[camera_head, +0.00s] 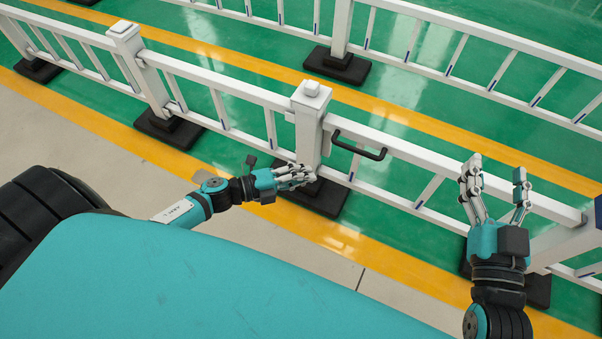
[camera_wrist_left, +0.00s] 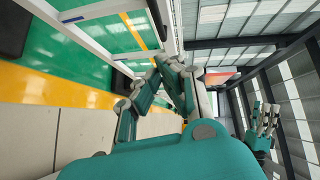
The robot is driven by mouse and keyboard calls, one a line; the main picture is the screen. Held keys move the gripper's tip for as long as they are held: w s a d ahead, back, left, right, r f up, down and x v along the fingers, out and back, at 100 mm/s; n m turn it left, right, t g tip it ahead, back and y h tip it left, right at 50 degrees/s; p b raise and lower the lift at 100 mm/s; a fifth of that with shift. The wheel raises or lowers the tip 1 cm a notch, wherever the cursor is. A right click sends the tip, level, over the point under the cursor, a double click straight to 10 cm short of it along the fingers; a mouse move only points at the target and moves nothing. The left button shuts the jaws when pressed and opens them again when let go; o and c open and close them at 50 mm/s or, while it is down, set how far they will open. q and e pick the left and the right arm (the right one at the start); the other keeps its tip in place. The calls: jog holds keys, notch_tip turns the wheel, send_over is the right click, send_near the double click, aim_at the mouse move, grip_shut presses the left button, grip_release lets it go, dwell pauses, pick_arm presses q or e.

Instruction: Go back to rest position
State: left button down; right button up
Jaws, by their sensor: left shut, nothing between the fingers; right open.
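My left gripper (camera_head: 308,175) is shut and empty, in front of the lower part of a white fence post (camera_head: 308,135). I cannot tell whether it touches the post. Its fingers also show together in the left wrist view (camera_wrist_left: 165,68). My right gripper (camera_head: 496,172) is open and empty, its fingers spread upward in front of the fence at the right. It also shows at the right of the left wrist view (camera_wrist_left: 267,115). A black handle (camera_head: 360,152) on the fence panel lies between the two grippers, clear of both.
The white fence (camera_head: 235,92) runs across ahead of me, its posts on black bases (camera_head: 170,130). A second fence (camera_head: 480,50) stands behind it, over green floor (camera_head: 265,50) with yellow stripes. Bare grey floor (camera_head: 85,155) lies on my side at the left.

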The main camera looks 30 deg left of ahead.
pick_arm(q)
jog(key=shift+s+a, duration=0.25)
pick_arm(e)
jog(key=shift+f, duration=0.35)
